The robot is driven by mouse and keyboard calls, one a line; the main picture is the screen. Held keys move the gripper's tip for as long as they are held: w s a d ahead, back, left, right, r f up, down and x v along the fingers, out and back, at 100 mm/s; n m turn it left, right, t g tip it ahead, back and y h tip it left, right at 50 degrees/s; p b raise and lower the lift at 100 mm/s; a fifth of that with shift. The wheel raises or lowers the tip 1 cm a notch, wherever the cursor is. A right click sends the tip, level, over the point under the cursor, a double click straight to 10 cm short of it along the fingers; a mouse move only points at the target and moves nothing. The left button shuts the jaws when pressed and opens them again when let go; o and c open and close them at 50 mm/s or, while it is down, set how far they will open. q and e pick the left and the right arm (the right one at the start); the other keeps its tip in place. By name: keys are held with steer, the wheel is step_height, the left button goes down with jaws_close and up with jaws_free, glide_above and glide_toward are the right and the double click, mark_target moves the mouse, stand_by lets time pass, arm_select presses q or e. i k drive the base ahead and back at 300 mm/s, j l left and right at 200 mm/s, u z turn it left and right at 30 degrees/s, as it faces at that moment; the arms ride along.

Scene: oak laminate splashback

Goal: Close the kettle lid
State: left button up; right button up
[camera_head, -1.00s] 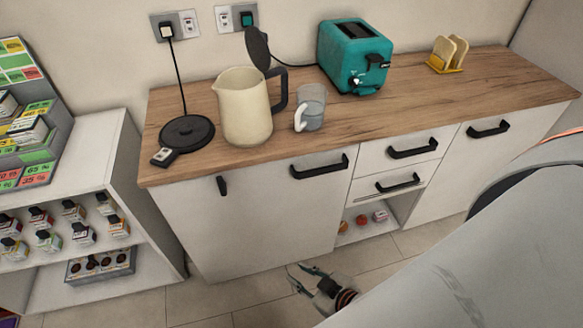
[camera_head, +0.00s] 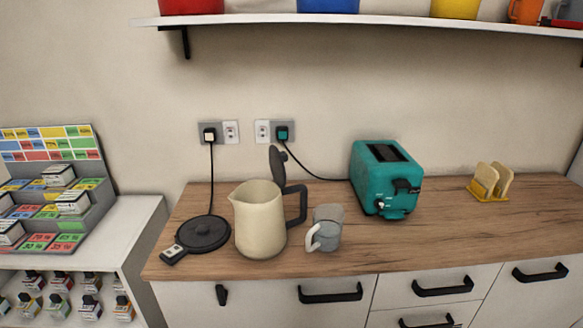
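A cream kettle (camera_head: 259,220) with a black handle (camera_head: 297,203) stands upright on the wooden counter, its spout to the left. Its dark lid (camera_head: 277,167) stands open, raised above the rim on the handle side. The kettle is off its black base (camera_head: 203,234), which lies to its left with a cord up to a wall socket. Neither of my grippers shows in the head view now.
A clear mug (camera_head: 326,229) with a white handle stands right of the kettle, close to it. A teal toaster (camera_head: 385,179) and a yellow rack with bread slices (camera_head: 491,182) stand farther right. A wall shelf (camera_head: 380,20) is above. The counter (camera_head: 450,235) front right is clear.

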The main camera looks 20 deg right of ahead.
mark_target(276, 159)
steer(key=l+u, duration=0.1)
steer(key=l, duration=0.3)
steer(key=k+l+u, duration=0.1)
steer(key=l, duration=0.25)
steer(key=k+l, duration=0.1)
steer(key=l, duration=0.3)
steer(key=k+l+u, duration=0.15)
steer(key=l, duration=0.25)
steer(key=l+u, duration=0.1)
steer(key=l, duration=0.25)
